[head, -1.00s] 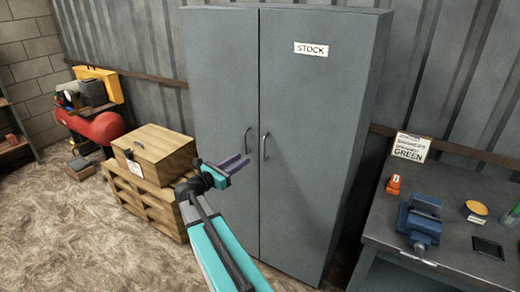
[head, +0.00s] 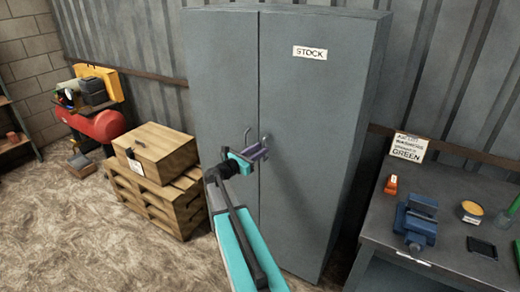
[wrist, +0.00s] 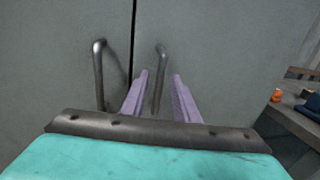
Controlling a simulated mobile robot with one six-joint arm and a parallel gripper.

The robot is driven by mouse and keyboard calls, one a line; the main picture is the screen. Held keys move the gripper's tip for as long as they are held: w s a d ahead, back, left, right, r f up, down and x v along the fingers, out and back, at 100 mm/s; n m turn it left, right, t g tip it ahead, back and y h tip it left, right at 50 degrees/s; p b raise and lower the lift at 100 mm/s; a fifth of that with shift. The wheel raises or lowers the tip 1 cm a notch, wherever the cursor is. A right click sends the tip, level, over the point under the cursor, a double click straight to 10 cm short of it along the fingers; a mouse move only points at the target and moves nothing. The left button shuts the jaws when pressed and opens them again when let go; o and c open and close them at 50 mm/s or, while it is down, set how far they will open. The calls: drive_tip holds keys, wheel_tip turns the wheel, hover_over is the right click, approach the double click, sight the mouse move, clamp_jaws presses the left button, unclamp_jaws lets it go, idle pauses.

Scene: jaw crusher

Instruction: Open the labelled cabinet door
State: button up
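The tall grey cabinet (head: 225,70) has two closed doors. The right door (head: 315,110) bears a white STOCK label (head: 310,52). Each door has a vertical bar handle near the centre seam. My gripper (head: 261,149) is at the right door's handle and hides most of it in the head view. In the wrist view, its two purple fingers (wrist: 160,76) are apart, with the right handle (wrist: 160,62) showing between them and gaps on both sides. I cannot tell how deep the handle sits between them. The left handle (wrist: 98,70) stands left of the fingers.
A workbench (head: 455,180) with a blue vise (head: 416,218) and an orange item (head: 391,185) stands at the right. A wooden crate (head: 165,150) on pallets (head: 160,200) stands left of the cabinet. A red compressor (head: 100,125) is farther left. The floor in front is clear.

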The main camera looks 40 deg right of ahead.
drive_tip(key=shift+c, duration=0.4)
clamp_jaws()
drive_tip(key=shift+a, duration=0.1)
